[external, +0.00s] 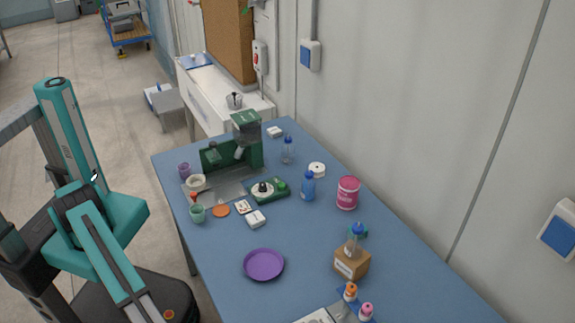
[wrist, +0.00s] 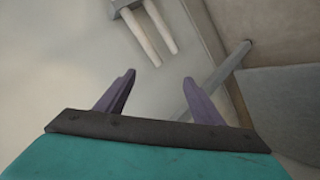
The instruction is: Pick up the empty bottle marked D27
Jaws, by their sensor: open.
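Several bottles stand on the blue table (external: 215,240) in the external view. A clear bottle with a blue cap (external: 287,152) stands towards the back, and a blue-tinted bottle (external: 308,187) stands nearer. Another clear bottle with a blue cap (external: 353,248) is at a small cardboard box (external: 351,264); whether it stands on it or behind it is unclear. No marking D27 can be read, so I cannot tell which bottle bears it. My gripper (wrist: 159,77) shows two purple fingers apart with nothing between them in the wrist view. No bottle shows there.
A purple plate (external: 264,265), a pink tub (external: 348,193) and a green machine (external: 238,150) stand on the table. Small bottles with an orange cap (external: 350,292) and a pink cap (external: 366,310) are at the near end. The wall borders the table's right side.

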